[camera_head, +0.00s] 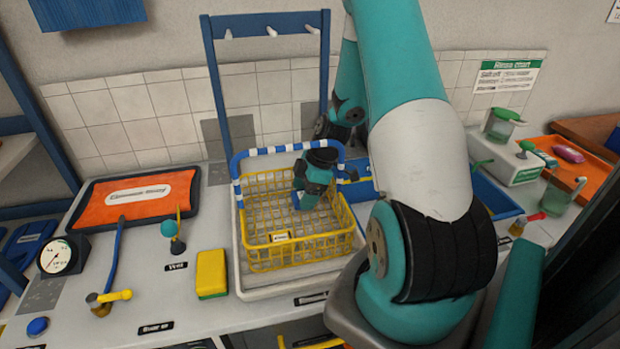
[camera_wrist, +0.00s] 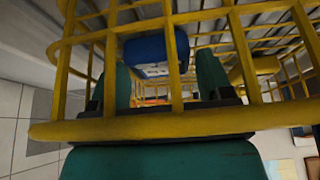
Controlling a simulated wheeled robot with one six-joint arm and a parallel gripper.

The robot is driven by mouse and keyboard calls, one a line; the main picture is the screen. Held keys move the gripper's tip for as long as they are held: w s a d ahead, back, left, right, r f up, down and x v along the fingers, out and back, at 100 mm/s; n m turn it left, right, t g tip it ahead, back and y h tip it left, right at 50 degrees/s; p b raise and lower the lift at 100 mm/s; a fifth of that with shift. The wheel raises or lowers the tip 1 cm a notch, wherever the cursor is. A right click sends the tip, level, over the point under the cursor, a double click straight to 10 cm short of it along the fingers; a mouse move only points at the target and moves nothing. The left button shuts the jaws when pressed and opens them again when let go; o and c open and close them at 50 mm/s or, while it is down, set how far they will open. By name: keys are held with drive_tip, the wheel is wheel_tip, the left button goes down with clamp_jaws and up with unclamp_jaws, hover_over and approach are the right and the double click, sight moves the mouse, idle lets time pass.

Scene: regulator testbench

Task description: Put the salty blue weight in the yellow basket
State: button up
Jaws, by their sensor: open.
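The yellow wire basket (camera_head: 262,257) stands in a white tray on the bench, with a blue and white handle arched over its back. It also fills much of the wrist view (camera_wrist: 150,128), its rim crossing in front of the gripper. My gripper (camera_head: 308,192) is inside the basket, toward its right back part. In the wrist view my gripper's (camera_wrist: 162,82) two teal fingers stand apart. A blue block (camera_wrist: 153,47) with a pale lower edge, seemingly the blue weight, lies between and just beyond the fingertips. Basket wires partly cover it; I cannot tell whether it touches the basket floor.
The white tray (camera_head: 250,289) surrounds the basket. A yellow sponge block (camera_head: 211,272) lies left of it. A small blue disc (camera_head: 38,327) is at the far left front. An orange tray (camera_head: 140,212) is behind left. A blue basin (camera_head: 492,196) lies right, partly behind my arm.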

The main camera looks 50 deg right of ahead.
drive_tip(key=b+v, duration=0.1)
drive_tip(key=v, duration=1)
drive_tip(key=shift+d+r+b, duration=0.15)
drive_tip(key=shift+r+b, duration=0.15)
drive_tip(key=shift+r, duration=0.05)
drive_tip(key=shift+s, duration=0.15)
